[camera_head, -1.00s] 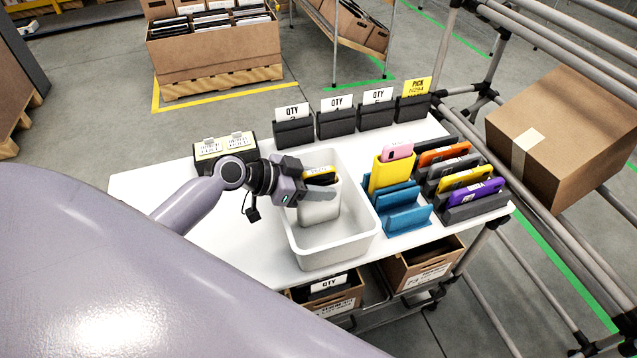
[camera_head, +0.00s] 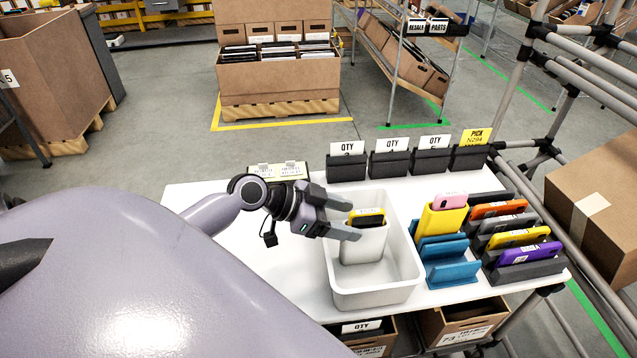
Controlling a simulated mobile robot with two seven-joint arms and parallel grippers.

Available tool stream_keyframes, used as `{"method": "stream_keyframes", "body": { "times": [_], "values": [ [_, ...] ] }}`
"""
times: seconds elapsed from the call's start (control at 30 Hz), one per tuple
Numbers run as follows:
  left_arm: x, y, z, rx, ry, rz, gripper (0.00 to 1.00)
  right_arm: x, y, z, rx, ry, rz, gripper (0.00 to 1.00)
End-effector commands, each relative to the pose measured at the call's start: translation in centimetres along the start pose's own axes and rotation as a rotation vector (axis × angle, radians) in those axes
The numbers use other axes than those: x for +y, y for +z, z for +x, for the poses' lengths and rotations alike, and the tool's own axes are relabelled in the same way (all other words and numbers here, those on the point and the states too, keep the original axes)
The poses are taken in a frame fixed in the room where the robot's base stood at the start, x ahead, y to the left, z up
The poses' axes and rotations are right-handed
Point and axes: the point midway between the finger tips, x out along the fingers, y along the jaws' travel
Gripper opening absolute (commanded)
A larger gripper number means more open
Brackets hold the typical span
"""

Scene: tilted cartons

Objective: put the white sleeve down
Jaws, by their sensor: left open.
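The white sleeve (camera_head: 362,246) stands nearly upright inside the white bin (camera_head: 376,297), toward its left side. A black and yellow phone (camera_head: 367,216) sticks out of its top. My left gripper (camera_head: 350,219) comes from the left and is open at the sleeve's upper left. One finger is behind the sleeve's top and the other crosses its front upper edge. Whether the fingers touch it I cannot tell. The sleeve's base seems to rest on the bin floor. My right gripper is not in view.
Right of the bin, blue holders (camera_head: 445,262) carry a yellow sleeve (camera_head: 442,219) with a pink phone. Dark racks (camera_head: 522,268) hold several coloured phones. Black label holders (camera_head: 389,165) line the table's back edge. The white table (camera_head: 262,270) is clear left of the bin.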

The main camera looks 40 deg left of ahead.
Motion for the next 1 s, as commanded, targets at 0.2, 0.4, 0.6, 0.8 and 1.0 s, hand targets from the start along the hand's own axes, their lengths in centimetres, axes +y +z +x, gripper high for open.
{"method": "stream_keyframes", "body": {
  "times": [0.2,0.4,0.6,0.8,1.0],
  "values": [
    [0.1,0.1,-3.9,-0.003,0.002,0.003,0.67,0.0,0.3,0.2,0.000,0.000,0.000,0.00],
    [0.0,0.1,-5.9,-0.001,0.001,-0.001,0.67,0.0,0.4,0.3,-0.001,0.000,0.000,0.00],
    [0.1,-0.1,-6.6,0.001,0.002,0.000,0.67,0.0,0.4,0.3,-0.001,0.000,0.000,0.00],
    [0.1,-0.1,-6.6,0.001,0.002,0.000,0.67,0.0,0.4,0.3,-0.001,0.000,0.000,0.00],
    [0.0,-0.1,-6.6,0.001,0.001,0.000,0.67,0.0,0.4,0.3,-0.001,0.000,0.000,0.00]
  ]
}}
